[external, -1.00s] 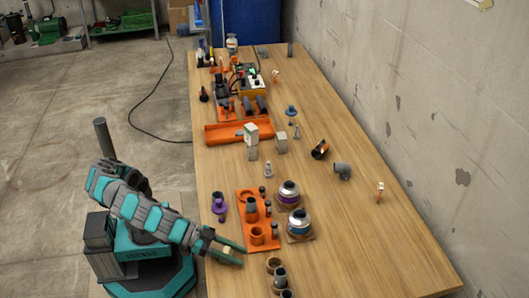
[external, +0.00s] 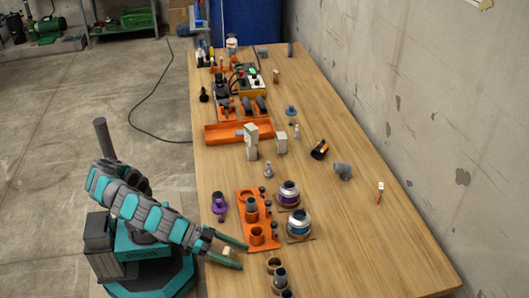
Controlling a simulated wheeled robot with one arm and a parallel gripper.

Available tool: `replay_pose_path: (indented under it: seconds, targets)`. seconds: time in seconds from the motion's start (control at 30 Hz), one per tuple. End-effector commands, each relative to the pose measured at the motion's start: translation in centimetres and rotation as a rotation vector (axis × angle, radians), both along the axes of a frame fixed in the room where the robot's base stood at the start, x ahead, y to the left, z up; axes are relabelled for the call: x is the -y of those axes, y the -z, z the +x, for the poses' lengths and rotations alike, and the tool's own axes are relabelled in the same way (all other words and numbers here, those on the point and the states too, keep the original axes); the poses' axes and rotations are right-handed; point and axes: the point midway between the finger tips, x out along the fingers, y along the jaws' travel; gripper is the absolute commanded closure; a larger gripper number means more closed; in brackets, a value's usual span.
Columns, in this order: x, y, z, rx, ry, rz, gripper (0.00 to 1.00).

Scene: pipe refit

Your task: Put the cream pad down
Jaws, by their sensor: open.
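The small cream pad (external: 227,251) is at the near left edge of the wooden table, between the two fingers of my gripper (external: 236,256). The fingers are spread, with a gap on each side of the pad as far as this small view shows. The pad appears to rest on the table top, but the contact under it is too small to tell.
An orange holder (external: 244,193) with grey and orange fittings stands just beyond my gripper. Two silver-topped cans (external: 298,222) are farther right.

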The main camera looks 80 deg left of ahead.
Motion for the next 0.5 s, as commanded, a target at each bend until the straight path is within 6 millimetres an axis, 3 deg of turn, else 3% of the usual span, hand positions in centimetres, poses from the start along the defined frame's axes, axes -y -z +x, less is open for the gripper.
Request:
replay_pose_path:
  seconds: [0.5]
  targets:
    - [-3.3, -3.8, -8.2, 0.003, 0.002, -0.003, 0.29]
